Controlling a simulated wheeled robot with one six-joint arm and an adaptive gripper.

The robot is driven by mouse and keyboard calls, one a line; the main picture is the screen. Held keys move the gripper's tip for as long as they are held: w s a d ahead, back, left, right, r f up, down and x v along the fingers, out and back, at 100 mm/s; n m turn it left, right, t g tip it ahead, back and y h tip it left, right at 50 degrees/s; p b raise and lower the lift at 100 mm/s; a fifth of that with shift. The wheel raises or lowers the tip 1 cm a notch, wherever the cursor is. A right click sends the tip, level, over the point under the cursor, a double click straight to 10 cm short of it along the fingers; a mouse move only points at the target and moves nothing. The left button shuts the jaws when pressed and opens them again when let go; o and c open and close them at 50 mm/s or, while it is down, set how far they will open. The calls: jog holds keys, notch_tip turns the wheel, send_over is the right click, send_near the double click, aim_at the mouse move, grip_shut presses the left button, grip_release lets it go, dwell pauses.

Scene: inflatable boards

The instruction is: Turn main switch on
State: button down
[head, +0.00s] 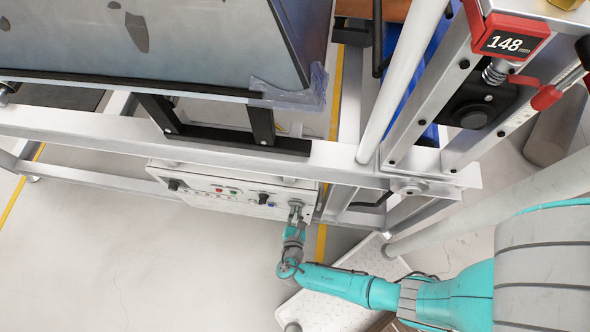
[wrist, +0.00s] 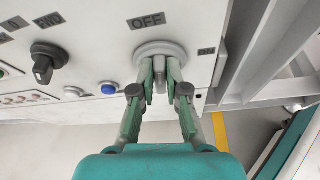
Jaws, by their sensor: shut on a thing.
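The main switch is a round grey rotary knob (wrist: 160,47) at the right end of a white control panel, below a label reading OFF (wrist: 146,21). My gripper (wrist: 160,75) is shut on the switch's raised handle, its green and grey fingers closing from both sides. The fingers partly hide the handle. In the head view the panel (head: 205,196) hangs under a metal frame, and my gripper (head: 295,213) reaches its right end from the front. The fingertips are too small there to make out.
A black rotary knob (wrist: 45,60) and a blue button (wrist: 109,88) sit left of the switch on the panel. A metal frame beam (head: 90,132) runs above the panel. A white perforated platform (head: 335,305) lies below my arm. The floor at left is clear.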

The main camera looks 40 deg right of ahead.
jog(key=shift+s+d+f+m+t+y, duration=0.3)
jog(key=shift+m+t, duration=0.75)
jog(key=shift+m, duration=0.9)
jog(key=shift+s+d+f+m+t+y, duration=0.15)
jog(key=shift+f+m+t+y, duration=0.25)
jog(key=shift+m+t, duration=1.15)
jog(key=shift+s+d+f+m+t+y, duration=0.2)
jog(key=shift+f+m+t+y, duration=0.3)
jog(key=shift+m, duration=1.9)
jog(key=shift+r, duration=0.1)
jog(key=c, duration=1.2)
grip_release()
jog(key=shift+r, duration=0.1)
jog(key=shift+r, duration=4.9)
